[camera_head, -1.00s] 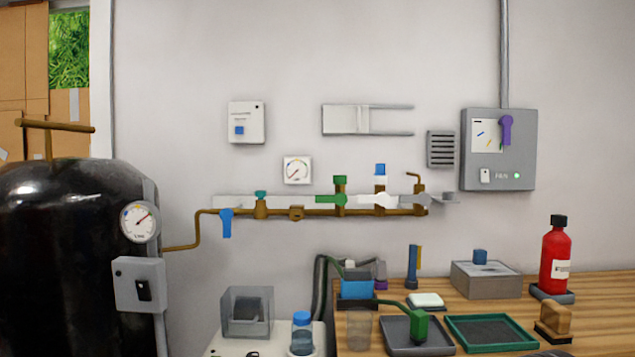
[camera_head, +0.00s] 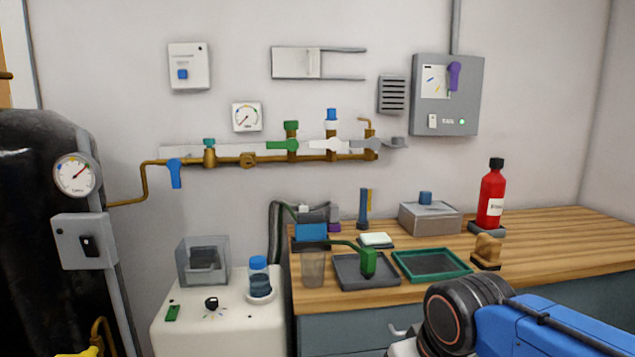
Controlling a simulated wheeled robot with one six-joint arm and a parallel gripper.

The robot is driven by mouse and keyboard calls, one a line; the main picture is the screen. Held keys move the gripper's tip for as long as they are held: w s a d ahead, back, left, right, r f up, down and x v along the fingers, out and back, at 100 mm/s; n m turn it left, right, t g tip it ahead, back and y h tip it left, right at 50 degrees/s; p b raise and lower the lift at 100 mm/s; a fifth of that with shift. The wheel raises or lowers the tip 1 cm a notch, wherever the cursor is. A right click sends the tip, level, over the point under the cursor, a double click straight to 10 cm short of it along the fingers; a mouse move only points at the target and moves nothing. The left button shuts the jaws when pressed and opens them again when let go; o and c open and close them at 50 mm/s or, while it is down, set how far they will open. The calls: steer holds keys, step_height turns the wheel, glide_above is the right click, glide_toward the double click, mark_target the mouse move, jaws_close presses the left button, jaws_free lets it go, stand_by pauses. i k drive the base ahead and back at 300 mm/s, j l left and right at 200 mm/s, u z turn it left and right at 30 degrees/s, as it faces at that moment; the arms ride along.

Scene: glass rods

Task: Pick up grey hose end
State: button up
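I cannot pick out the grey hose end for certain. A dark grey hose (camera_head: 273,232) runs up behind the left end of the wooden counter and bends over towards a blue block (camera_head: 311,232). Small grey and purple parts show behind that block, partly hidden and too small to tell apart. A thinner dark green hose (camera_head: 340,242) runs from the block to a green hose end (camera_head: 368,262), which stands in a dark grey tray (camera_head: 350,283). My arm, blue with a black joint, enters at the bottom right. My gripper's fingers are not clearly visible.
On the counter (camera_head: 540,235) are a clear cup (camera_head: 313,267), a green-rimmed tray (camera_head: 402,267), a grey box (camera_head: 408,219) and a red bottle (camera_head: 491,195). A white cabinet (camera_head: 235,327) stands left of the counter. The counter's right part is clear.

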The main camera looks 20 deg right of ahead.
mark_target(333, 213)
steer(key=i+j+u, duration=0.45)
steer(key=i+u, duration=0.3)
